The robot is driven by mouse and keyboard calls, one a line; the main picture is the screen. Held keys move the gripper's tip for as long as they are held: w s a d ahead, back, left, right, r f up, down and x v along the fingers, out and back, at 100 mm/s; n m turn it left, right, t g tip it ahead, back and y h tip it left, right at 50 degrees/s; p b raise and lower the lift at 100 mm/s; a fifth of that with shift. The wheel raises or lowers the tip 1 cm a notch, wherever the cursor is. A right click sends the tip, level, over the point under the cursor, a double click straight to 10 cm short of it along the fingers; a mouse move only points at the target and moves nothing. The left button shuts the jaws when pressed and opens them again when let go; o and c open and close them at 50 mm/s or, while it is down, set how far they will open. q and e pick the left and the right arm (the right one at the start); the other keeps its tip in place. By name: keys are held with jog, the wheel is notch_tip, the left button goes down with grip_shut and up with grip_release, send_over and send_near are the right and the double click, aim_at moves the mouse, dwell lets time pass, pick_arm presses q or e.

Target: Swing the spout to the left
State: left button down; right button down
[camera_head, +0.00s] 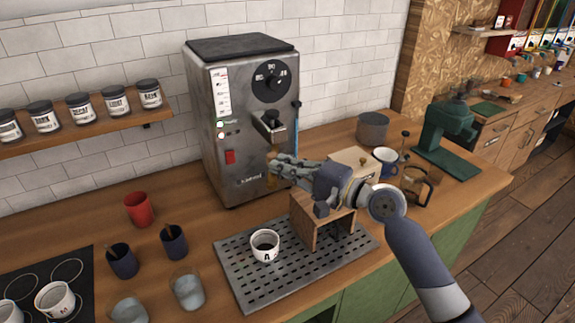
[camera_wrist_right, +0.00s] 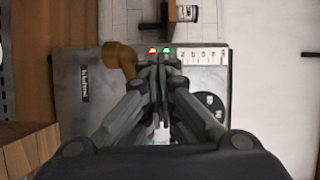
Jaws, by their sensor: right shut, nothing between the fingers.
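The espresso machine (camera_head: 238,130) is a tall steel box with a black top against the tiled wall. Its brass spout (camera_head: 271,180) shows low on the front, partly hidden behind my fingers. In the right wrist view the spout (camera_wrist_right: 119,58) is a bent brass elbow just left of my fingertips. My right gripper (camera_head: 276,163) is at the spout, its fingers shut with nothing between them; it also shows in the right wrist view (camera_wrist_right: 157,63). I cannot tell whether the fingers touch the brass. My left gripper is not in view.
A perforated drip tray (camera_head: 235,277) carries a white cup (camera_head: 265,246) and an open wooden box (camera_head: 308,232) below my right wrist. Dark cups, a red cup (camera_head: 139,209) and glasses stand left. A green grinder (camera_head: 443,135) and glass jug (camera_head: 415,186) stand right.

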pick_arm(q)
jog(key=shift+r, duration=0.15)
pick_arm(e)
jog(key=shift+a, duration=0.65)
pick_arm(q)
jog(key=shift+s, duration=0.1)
